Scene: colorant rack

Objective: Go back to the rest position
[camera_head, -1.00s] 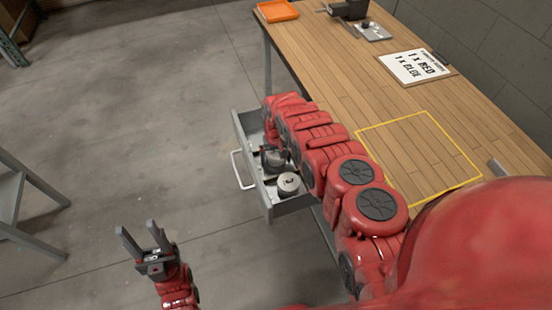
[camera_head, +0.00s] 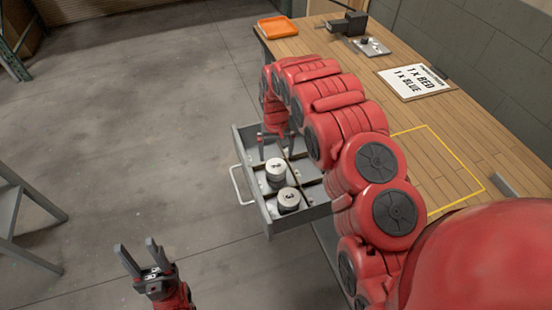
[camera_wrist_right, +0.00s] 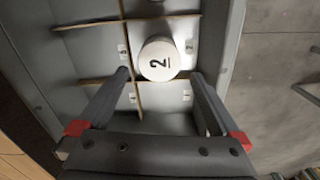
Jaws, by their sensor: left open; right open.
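My right gripper (camera_head: 277,144) is open and empty above the open grey drawer (camera_head: 247,178). A white-topped canister (camera_head: 276,172) stands upright in a drawer compartment just below it. My left gripper (camera_head: 140,262) is open and empty over the floor at lower left.
A yellow outline marks bare tabletop. My right arm passes over the table edge. A grey frame (camera_head: 25,225) stands at left.

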